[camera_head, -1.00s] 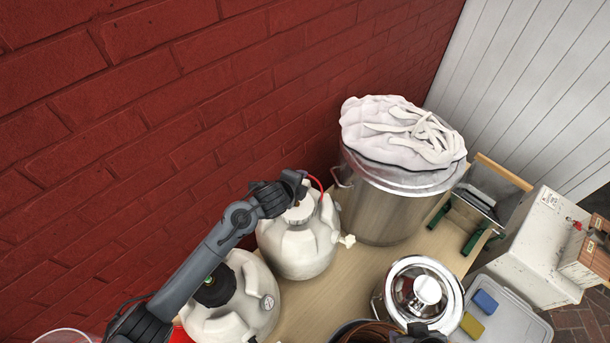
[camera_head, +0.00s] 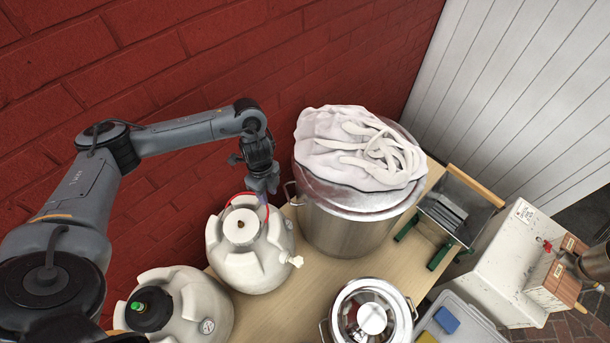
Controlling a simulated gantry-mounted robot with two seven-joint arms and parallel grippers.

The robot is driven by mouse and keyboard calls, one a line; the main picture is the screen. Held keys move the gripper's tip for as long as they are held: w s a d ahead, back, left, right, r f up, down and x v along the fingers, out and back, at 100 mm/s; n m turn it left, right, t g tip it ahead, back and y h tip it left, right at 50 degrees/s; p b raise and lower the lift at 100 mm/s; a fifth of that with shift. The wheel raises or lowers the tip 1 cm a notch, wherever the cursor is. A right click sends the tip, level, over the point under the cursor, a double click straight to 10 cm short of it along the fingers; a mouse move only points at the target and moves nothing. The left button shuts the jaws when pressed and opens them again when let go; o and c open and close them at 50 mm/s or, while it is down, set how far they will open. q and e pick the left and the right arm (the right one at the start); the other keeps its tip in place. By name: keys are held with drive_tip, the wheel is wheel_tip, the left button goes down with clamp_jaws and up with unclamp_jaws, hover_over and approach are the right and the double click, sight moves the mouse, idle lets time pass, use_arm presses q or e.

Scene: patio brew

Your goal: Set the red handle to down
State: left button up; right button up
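The red handle (camera_head: 239,194) is a thin curved loop at the top of a white plastic jug (camera_head: 247,268). It arches round the far side of the jug's white cap (camera_head: 240,226). My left gripper (camera_head: 264,190) points down at the far right of the cap, close to the right end of the handle. Its fingertips overlap the handle's end in the picture; I cannot tell whether they touch it, or whether the fingers are open or shut. My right gripper is not in view.
A large steel pot (camera_head: 345,226) covered with a white cloth (camera_head: 358,150) stands just right of my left gripper. A second white jug (camera_head: 190,303) stands front left, and a lidded steel pot (camera_head: 345,307) front right. The red brick wall (camera_head: 190,60) is close behind.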

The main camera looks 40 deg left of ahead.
use_arm(q)
drive_tip(key=a+r+y, duration=0.1)
drive_tip(key=a+r, duration=0.2)
drive_tip(key=a, duration=0.4)
drive_tip(key=shift+n, duration=0.4)
drive_tip(key=f+b, duration=0.1)
drive_tip(key=f, duration=0.1)
drive_tip(key=f+b, duration=0.2)
drive_tip(key=f, duration=0.1)
drive_tip(key=f+b, duration=0.1)
drive_tip(key=f, duration=0.2)
drive_tip(key=shift+d, duration=0.25)
drive_tip(key=shift+f+t+b, duration=0.3)
drive_tip(key=shift+f+b, duration=0.1)
drive_tip(key=shift+f, duration=0.65)
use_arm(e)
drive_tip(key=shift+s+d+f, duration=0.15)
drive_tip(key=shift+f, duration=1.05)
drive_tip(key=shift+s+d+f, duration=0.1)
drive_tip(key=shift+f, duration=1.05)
use_arm(q)
drive_tip(key=shift+c, duration=0.4)
clamp_jaws()
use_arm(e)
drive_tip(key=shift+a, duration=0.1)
